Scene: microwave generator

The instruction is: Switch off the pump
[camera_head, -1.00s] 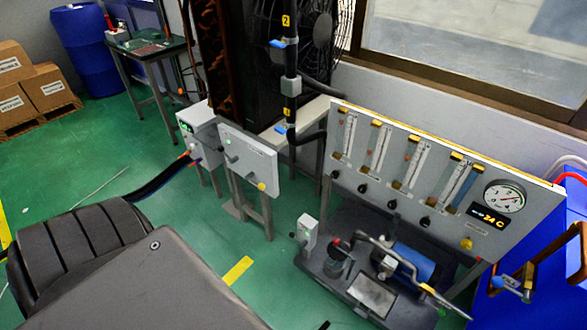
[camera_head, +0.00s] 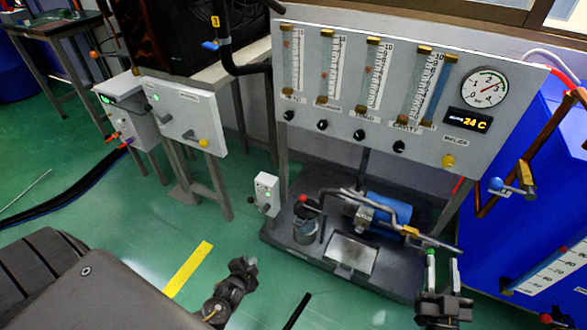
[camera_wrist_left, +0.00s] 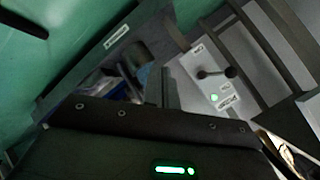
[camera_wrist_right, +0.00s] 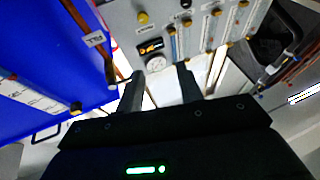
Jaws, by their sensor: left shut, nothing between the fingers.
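The pump, a blue cylinder (camera_head: 388,208) with grey piping, sits on a dark skid (camera_head: 285,250) under the gauge panel. A small white switch box (camera_head: 266,190) stands at the skid's left end, with a dark lever and a lit green lamp. In the left wrist view the box (camera_wrist_left: 208,75) shows its lever crosswise between two small labels I cannot read. My left gripper (camera_head: 244,264) is shut and empty, in front of and below the box, apart from it. My right gripper (camera_head: 444,266) is open and empty at the skid's right end.
The gauge panel (camera_head: 490,125) with flow tubes and a dial stands above the pump. A second white panel (camera_head: 180,115) with lamp and lever is further left. A blue tank (camera_head: 540,150) with copper pipes is at right.

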